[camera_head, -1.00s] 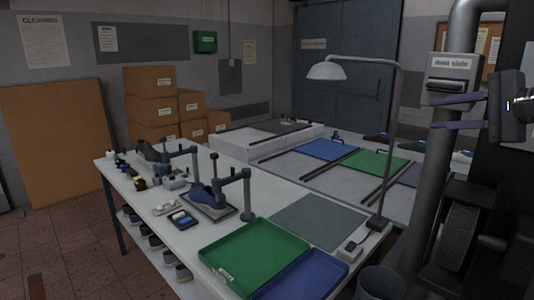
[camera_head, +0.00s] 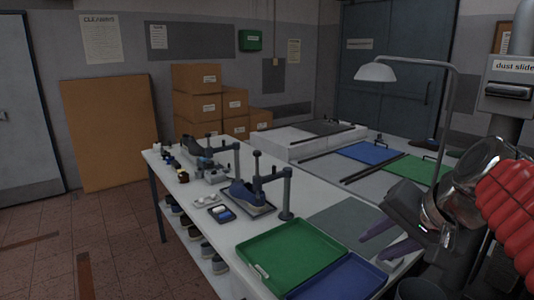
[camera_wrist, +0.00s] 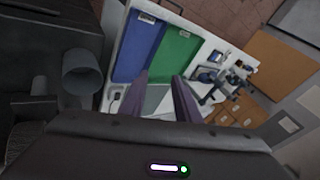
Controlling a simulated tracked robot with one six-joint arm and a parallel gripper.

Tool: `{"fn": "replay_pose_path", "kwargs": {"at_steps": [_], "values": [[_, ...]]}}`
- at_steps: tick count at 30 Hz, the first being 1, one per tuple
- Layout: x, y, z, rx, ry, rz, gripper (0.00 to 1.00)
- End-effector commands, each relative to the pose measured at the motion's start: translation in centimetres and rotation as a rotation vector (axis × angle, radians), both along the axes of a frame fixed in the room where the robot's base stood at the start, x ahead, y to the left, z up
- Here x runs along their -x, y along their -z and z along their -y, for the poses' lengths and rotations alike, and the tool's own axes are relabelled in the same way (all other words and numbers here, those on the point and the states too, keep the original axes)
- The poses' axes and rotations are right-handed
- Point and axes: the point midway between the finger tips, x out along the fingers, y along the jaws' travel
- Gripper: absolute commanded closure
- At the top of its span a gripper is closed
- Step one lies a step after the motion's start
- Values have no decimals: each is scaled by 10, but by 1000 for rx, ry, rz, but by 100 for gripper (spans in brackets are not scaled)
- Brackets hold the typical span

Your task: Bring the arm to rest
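My gripper (camera_head: 368,242) is at the right of the head view, with its two purple fingers pointing left over the near right part of the white workbench. The fingers are apart with nothing between them, so it is open and empty. They also show in the wrist view (camera_wrist: 160,82), spread apart above the bench. My red-sleeved arm is bent at the right edge of the head view.
A green tray (camera_head: 290,250) and a blue tray (camera_head: 340,277) lie at the bench's near end. Shoe stands (camera_head: 260,190) and a lamp (camera_head: 376,72) rise from the bench. A grey bin (camera_wrist: 82,72) stands beside it. The floor at left is largely clear.

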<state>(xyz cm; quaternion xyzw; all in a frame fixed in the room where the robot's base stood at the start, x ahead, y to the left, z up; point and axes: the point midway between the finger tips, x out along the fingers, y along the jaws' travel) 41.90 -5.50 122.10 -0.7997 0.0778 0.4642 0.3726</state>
Motion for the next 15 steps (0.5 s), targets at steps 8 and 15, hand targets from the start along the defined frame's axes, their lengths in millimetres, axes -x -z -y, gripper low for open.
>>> {"fn": "replay_pose_path", "kwargs": {"at_steps": [8, 15], "values": [[54, 59, -38, 232, -207, -36, 71], [97, 107, -52, 437, -399, -39, 71]]}}
